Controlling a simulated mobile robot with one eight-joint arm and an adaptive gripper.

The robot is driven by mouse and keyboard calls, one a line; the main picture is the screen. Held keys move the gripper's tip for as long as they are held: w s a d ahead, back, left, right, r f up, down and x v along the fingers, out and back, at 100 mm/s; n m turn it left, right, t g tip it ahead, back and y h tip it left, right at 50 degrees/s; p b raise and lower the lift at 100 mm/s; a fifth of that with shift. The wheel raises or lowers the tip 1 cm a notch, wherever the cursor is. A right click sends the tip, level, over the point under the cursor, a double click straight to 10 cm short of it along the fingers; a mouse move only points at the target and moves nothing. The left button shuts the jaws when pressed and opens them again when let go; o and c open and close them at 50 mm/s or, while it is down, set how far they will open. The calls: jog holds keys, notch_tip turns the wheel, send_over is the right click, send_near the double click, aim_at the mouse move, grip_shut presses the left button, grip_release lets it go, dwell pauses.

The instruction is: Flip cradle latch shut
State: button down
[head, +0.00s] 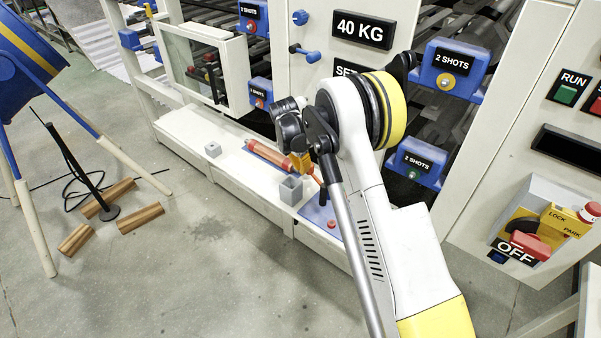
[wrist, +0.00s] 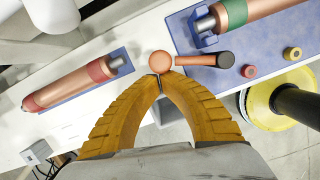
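In the wrist view, the two yellow fingers of my gripper (wrist: 158,80) curve together and their tips meet. An orange ball-shaped knob (wrist: 161,60) is just beyond the tips; I cannot tell whether they touch it. Beside it lies a short bar (wrist: 205,60), orange at one end and dark at the other; this may be the latch. A copper roller (wrist: 250,10) with a green band sits in a blue cradle (wrist: 200,28) at the top right. In the head view, my gripper (head: 304,166) is over the white bench, and my arm partly hides this area.
A second copper roller (wrist: 70,85) lies on a blue mat (wrist: 119,62). A grey open box (head: 291,190) and a small grey block (head: 213,149) stand on the white bench (head: 190,128). A yellow spool-like part (wrist: 262,105) is at the right.

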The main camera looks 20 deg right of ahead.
jog(key=d+m, duration=0.1)
jog(key=m, duration=0.1)
jog(key=w+d+m+g, duration=0.1)
jog(key=d, duration=0.1)
jog(key=shift+w+m+p, duration=0.2)
jog(key=shift+m+p, duration=0.15)
jog(key=shift+m, duration=0.05)
jog(key=shift+d, duration=0.25)
jog(key=shift+w+d, duration=0.1)
jog(key=shift+d, duration=0.35)
jog(key=shift+a, duration=0.35)
jog(key=a+r+p, duration=0.3)
jog(key=a+r, duration=0.2)
jog(key=r, duration=0.4)
jog(key=shift+a+r+p, duration=0.35)
jog(key=shift+p, duration=0.05)
